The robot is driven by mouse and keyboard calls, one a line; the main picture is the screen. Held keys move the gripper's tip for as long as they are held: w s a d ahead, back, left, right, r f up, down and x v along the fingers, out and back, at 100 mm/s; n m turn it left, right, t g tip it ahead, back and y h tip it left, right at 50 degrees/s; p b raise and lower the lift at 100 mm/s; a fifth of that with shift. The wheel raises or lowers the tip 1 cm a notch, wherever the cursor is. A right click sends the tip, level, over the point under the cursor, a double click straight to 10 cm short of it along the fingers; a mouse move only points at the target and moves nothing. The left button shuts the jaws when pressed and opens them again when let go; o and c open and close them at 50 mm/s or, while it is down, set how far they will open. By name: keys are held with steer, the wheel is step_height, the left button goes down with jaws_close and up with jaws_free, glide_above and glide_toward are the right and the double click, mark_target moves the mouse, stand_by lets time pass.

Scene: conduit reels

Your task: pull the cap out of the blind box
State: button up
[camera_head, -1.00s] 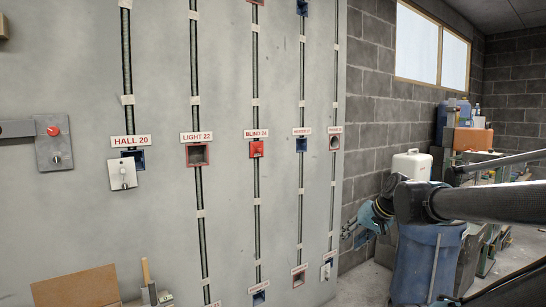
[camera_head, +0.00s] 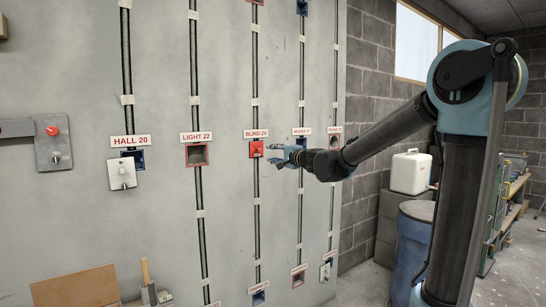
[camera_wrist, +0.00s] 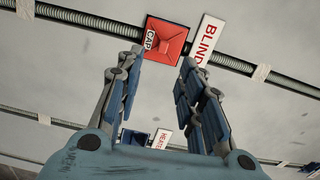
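The red cap (camera_head: 256,149) sits in the blind box under the label BLIND 24 (camera_head: 255,133) on the grey wall panel. In the wrist view the cap (camera_wrist: 164,43) is a red square with a raised middle and a small white CAP tag. My gripper (camera_head: 271,153) is just to the right of the cap in the head view, pointing at it. In the wrist view my gripper (camera_wrist: 160,58) has its two fingers spread apart, tips near the cap's lower edge. Nothing is between the fingers. Whether a fingertip touches the cap is unclear. The box itself is mostly hidden behind the cap.
The LIGHT 22 box (camera_head: 197,154) is left of the cap, and a white plate (camera_head: 122,173) hangs at HALL 20. The HEATER box (camera_wrist: 134,138) lies behind my fingers. Vertical conduits cross the panel. A white canister (camera_head: 410,172) and blue barrel (camera_head: 411,250) stand at right.

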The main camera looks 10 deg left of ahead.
mark_target(260, 150)
steer(key=shift+m, duration=0.4)
steer(key=shift+r+x, duration=0.2)
steer(key=shift+x, duration=5)
jaws_close()
steer(key=shift+v, duration=1.05)
steer(key=shift+v, duration=2.35)
steer(key=shift+s, duration=0.1)
